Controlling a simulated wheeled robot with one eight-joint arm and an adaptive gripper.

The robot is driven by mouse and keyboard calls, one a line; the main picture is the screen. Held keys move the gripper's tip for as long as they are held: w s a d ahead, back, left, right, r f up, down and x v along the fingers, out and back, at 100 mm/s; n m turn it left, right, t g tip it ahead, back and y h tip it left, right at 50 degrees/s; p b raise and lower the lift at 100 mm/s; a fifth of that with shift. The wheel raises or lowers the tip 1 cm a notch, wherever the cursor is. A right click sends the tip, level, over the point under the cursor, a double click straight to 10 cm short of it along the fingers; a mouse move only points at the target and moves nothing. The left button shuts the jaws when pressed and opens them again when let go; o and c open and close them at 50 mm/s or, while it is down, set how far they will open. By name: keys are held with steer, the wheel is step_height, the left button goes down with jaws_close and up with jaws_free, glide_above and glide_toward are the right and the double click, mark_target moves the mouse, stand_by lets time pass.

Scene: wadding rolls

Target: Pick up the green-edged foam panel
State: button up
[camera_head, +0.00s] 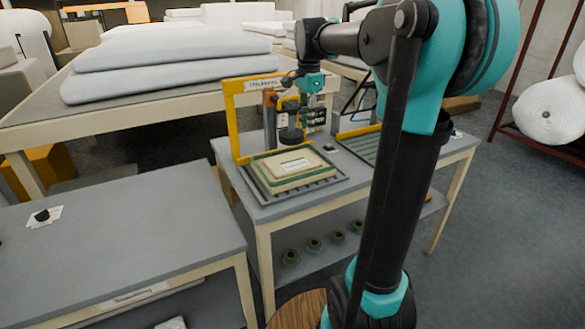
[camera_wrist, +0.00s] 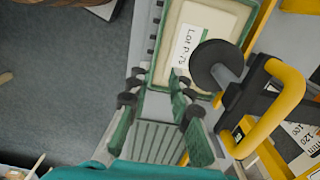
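The green-edged foam panel (camera_head: 290,164) is a cream slab with a green border and a white label. It lies flat on a slatted tray (camera_head: 325,182) on the middle bench. In the wrist view the panel (camera_wrist: 202,24) is at the top, beyond my fingers, and its label reads roughly "Lot P-75". My gripper (camera_wrist: 157,92) is open, with green fingers and dark tips apart and nothing seen between them. A dark disc (camera_wrist: 214,66) on a yellow-handled device covers part of the panel's right side. In the head view my fingers are hard to make out against this device.
A yellow frame (camera_head: 233,125) stands behind and left of the tray. A second slatted tray (camera_head: 362,147) lies to the right. The left bench (camera_head: 110,230) is mostly clear. White wadding slabs (camera_head: 165,75) lie on the table behind. Several green rings sit on the lower shelf.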

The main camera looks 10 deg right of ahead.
glide_toward(305, 170)
steer(key=s+f, duration=0.2)
steer(key=s, duration=0.1)
steer(key=shift+a+f, duration=0.15)
steer(key=shift+s+a+f, duration=0.1)
steer(key=shift+f, duration=1.3)
steer(key=shift+s+f, duration=0.1)
steer(key=shift+f, duration=1.25)
jaws_close()
